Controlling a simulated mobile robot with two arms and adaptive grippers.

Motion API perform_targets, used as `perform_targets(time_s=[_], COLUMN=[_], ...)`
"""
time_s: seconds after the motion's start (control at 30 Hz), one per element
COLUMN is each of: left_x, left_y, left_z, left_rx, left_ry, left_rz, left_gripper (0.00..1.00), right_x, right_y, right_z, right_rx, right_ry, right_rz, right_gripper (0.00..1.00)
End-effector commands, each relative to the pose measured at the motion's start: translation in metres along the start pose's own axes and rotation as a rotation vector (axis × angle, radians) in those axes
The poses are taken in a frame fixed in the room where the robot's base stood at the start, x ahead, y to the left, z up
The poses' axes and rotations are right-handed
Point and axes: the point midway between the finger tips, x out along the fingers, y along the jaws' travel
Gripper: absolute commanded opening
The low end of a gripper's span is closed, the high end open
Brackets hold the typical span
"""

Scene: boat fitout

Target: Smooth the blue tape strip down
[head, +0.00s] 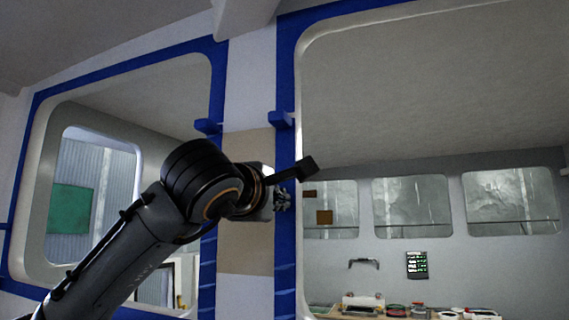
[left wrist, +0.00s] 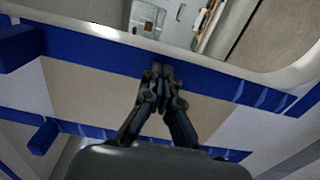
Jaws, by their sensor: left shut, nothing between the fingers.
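The blue tape strip (head: 286,240) runs down the left edge of the large right window opening. It has slanted creases in its lower part, and a blue flap (head: 281,120) sticks out from it higher up. In the left wrist view the strip (left wrist: 95,52) crosses the picture, with creases (left wrist: 265,99) toward its right end. My left gripper (head: 284,200) is shut and empty, its fingertips (left wrist: 160,70) over the strip between flap and creases. I cannot tell whether they touch it. My right gripper is in neither view.
A second blue tape strip (head: 208,268) edges the left window, with its own flap (head: 207,126) and creases. A beige panel (head: 247,247) lies between the strips. Through the right opening, a bench (head: 345,312) holds several items.

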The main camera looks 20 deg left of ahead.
Motion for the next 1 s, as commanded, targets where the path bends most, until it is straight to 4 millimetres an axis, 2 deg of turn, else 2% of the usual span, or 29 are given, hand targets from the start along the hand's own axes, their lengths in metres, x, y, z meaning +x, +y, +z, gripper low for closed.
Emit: perform_targets(time_s=[0.43, 0.83, 1.0], left_x=[0.001, 0.001, 0.001], left_y=[-0.037, -0.038, -0.049], left_z=[0.000, 0.000, 0.000], left_rx=[0.000, 0.000, 0.000], left_ry=[0.001, 0.001, 0.001], left_rz=[-0.001, -0.002, -0.002], left_gripper=[0.00, 0.00, 0.00], right_x=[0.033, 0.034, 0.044], right_y=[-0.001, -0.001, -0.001], right_z=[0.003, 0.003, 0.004], right_rx=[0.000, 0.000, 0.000], right_ry=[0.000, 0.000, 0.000], right_rz=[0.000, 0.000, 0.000], right_gripper=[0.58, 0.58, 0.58])
